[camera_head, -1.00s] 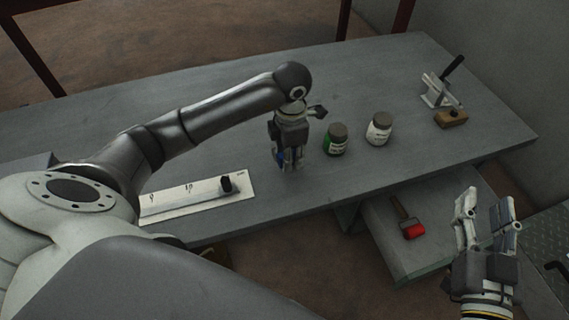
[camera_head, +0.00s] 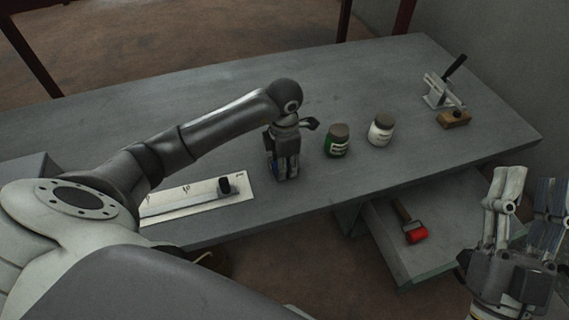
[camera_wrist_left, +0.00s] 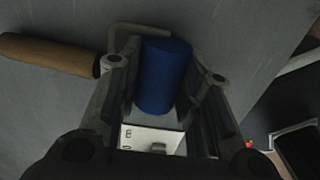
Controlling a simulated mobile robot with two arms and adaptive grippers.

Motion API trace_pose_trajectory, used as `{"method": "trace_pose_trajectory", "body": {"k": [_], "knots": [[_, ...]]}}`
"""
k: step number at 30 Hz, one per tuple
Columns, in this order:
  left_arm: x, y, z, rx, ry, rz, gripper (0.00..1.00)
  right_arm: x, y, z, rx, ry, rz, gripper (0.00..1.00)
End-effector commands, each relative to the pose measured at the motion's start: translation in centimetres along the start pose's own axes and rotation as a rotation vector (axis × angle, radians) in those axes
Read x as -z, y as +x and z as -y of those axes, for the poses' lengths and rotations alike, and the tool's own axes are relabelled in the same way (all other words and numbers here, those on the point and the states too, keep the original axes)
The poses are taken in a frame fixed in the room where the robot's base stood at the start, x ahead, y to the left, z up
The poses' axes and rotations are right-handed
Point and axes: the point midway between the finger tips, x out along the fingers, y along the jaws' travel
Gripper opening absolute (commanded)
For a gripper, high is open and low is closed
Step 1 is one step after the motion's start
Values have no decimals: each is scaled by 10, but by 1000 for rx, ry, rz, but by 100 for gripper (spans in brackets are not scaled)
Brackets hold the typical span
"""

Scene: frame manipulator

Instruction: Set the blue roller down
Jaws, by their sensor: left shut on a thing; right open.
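The blue roller (camera_wrist_left: 163,75) sits between the two fingers of my left gripper (camera_wrist_left: 160,95) in the left wrist view. Its bent metal rod and wooden handle (camera_wrist_left: 45,52) stick out to the left there. In the head view my left gripper (camera_head: 284,174) points down at the grey workbench, left of the green jar, shut on the roller; only a sliver of blue shows. I cannot tell whether the roller touches the bench top. My right gripper (camera_head: 528,205) is open and empty at the lower right, away from the bench.
A green-labelled jar (camera_head: 337,142) and a white-labelled jar (camera_head: 381,130) stand right of my left gripper. A white marked board (camera_head: 180,203) with a black knob lies at the front left. A red roller (camera_head: 416,233) lies on the lower shelf. The bench's (camera_head: 230,90) back is clear.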

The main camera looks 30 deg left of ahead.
Motion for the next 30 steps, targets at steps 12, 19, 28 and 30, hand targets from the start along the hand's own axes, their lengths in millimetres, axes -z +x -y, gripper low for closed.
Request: {"method": "trace_pose_trajectory", "body": {"k": [12, 19, 28, 30], "knots": [[0, 2, 0, 0, 0, -1, 34, 6, 0, 1, 1, 1, -36, 42], [0, 2, 0, 0, 0, 0, 55, 6, 0, 1, 1, 1, -34, 42], [0, 1, 0, 0, 0, 0, 55, 6, 0, 1, 1, 1, -29, 42], [0, -1, 0, 0, 0, 0, 55, 3, 1, 0, 1, 1, -13, 42]]}}
